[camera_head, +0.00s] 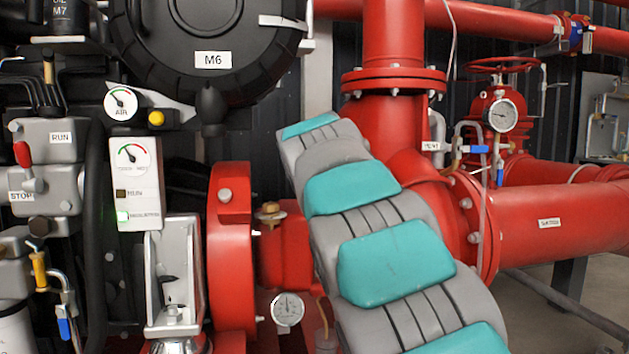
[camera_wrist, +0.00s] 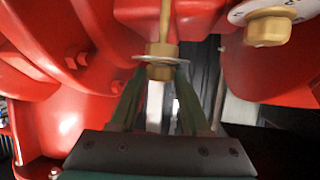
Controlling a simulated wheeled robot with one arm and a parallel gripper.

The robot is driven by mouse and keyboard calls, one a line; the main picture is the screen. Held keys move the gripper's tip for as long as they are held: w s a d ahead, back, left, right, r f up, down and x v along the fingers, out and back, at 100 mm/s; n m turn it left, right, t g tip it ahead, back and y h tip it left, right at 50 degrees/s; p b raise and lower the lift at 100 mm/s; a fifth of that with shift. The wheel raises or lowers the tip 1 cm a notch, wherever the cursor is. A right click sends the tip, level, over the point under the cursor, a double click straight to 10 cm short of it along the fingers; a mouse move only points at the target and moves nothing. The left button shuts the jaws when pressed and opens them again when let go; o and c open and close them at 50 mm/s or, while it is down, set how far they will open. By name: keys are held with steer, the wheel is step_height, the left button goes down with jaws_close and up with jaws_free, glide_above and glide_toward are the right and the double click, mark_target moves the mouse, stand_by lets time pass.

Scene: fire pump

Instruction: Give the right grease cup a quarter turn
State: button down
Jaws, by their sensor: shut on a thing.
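In the wrist view a brass fitting with a hex body, a thin flange and a narrow stem, which I take for the right grease cup (camera_wrist: 161,48), sits between my two dark green fingers. My gripper (camera_wrist: 160,72) is shut on its brass lower part, just below the flange. A pale post shows between the fingers. In the head view a brass cup (camera_head: 270,211) stands on the red pump housing, left of my arm. My gripper and the held cup are hidden there behind my grey and teal arm.
Red pump casing (camera_wrist: 60,50) with bolts lies close on the left in the wrist view. A brass hex fitting (camera_wrist: 268,28) is at upper right. In the head view a small gauge (camera_head: 287,309) is low beside my arm, and a large red pipe (camera_head: 560,215) is at right.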

steer(key=shift+c, duration=1.8)
jaws_free()
steer(key=v, duration=0.7)
steer(key=shift+s+r, duration=0.2)
steer(key=shift+s, duration=0.15)
